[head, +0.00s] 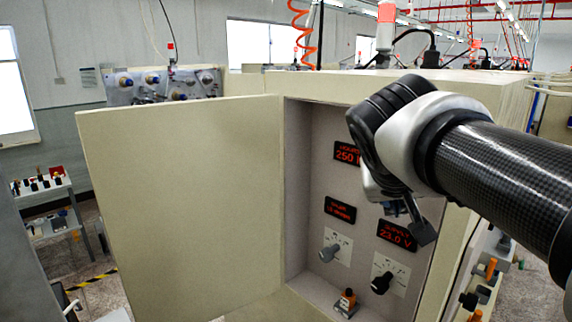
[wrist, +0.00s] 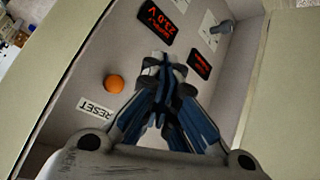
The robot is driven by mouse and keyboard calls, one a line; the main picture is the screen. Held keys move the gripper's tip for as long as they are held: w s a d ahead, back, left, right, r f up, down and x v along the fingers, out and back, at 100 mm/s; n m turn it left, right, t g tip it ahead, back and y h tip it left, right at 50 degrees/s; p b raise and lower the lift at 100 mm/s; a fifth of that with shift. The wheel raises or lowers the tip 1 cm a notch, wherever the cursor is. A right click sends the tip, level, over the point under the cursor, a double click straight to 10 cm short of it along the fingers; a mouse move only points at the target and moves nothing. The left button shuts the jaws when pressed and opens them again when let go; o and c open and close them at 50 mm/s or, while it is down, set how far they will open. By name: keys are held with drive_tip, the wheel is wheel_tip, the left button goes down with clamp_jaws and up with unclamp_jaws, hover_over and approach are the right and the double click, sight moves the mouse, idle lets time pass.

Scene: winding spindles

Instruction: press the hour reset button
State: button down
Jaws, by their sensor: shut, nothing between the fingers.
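The orange round button (wrist: 114,84) shows in the wrist view on the grey panel, beside a white RESET label (wrist: 96,108). My gripper (wrist: 163,68) is shut and empty, its fingertips to the right of the button in that view and apart from it. In the head view my gripper (head: 419,226) is in front of the right part of the open cabinet's panel. The button cannot be made out there, where my arm and gripper cover part of the panel. The red hours display (head: 347,154) reads about 250, its right end covered by my wrist.
The cabinet door (head: 185,200) stands open at left. The panel also bears a supply display (head: 397,236) reading 23.0 V, another red display (head: 340,210), a grey knob (head: 328,254) and a black knob (head: 381,284). A small orange-topped object (head: 347,299) is at the cabinet's bottom.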

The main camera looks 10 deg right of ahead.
drive_tip(key=shift+d, duration=0.1)
drive_tip(key=w+d+p, duration=0.3)
drive_tip(key=w+d, duration=0.2)
drive_tip(key=d, duration=0.1)
drive_tip(key=shift+w+d+p, duration=0.15)
drive_tip(key=shift+d+p, duration=0.2)
drive_tip(key=shift+p, duration=0.05)
drive_tip(key=shift+d, duration=0.1)
idle(1.3)
drive_tip(key=shift+w+d, duration=0.25)
drive_tip(key=shift+w+d, duration=0.3)
drive_tip(key=shift+d, duration=0.05)
idle(0.8)
idle(0.4)
drive_tip(key=shift+s+a+b, duration=0.4)
drive_tip(key=shift+s+a, duration=0.2)
drive_tip(key=shift+a, duration=0.1)
